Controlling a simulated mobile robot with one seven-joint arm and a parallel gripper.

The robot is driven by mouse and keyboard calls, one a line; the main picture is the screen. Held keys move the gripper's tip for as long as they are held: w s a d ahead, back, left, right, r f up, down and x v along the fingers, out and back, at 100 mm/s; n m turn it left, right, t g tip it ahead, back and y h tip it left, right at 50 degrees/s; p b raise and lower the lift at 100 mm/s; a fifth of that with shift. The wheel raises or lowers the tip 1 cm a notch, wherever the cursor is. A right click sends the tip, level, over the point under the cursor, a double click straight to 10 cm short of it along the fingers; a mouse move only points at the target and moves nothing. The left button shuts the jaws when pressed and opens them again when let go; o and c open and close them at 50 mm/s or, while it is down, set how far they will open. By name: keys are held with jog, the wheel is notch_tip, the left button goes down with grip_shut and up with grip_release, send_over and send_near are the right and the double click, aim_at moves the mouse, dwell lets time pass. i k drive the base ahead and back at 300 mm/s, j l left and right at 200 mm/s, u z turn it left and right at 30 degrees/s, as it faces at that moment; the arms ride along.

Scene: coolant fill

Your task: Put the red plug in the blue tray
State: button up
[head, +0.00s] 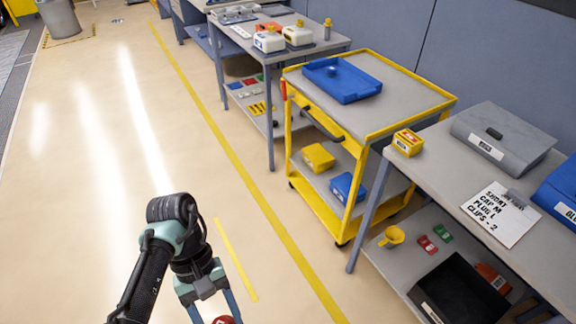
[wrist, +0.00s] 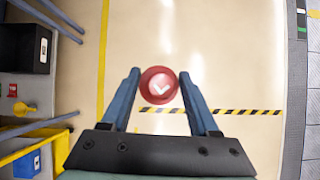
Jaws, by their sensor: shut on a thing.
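The red plug (wrist: 159,85) is round, with a pale check-like mark on its face. In the wrist view it sits between the two blue fingertips of my gripper (wrist: 159,90), which is shut on it. In the head view my gripper (head: 211,309) is low in the picture over the open floor, with a sliver of red plug (head: 223,320) at the bottom edge. The blue tray (head: 345,96) lies on the grey top of the yellow cart, up and right of my gripper and well apart from it. A small blue thing lies inside the tray.
The yellow cart (head: 411,124) holds a yellow bin (head: 318,157) and a blue bin (head: 346,188) below. A right-hand bench carries a yellow box (head: 407,142), a grey case (head: 503,140) and a paper list (head: 500,213). Another bench stands behind.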

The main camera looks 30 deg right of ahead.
aim_at(350, 88)
jog(key=i+z, duration=0.35)
jog(key=i, duration=0.35)
jog(key=i+j+z, duration=0.15)
jog(key=i+z, duration=0.2)
jog(key=i, duration=0.3)
jog(key=i+l+z, duration=0.2)
jog(key=i+z, duration=0.3)
jog(key=i, duration=0.3)
jog(key=i+j+z, duration=0.15)
jog(key=i+z, duration=0.35)
jog(key=i, duration=0.6)
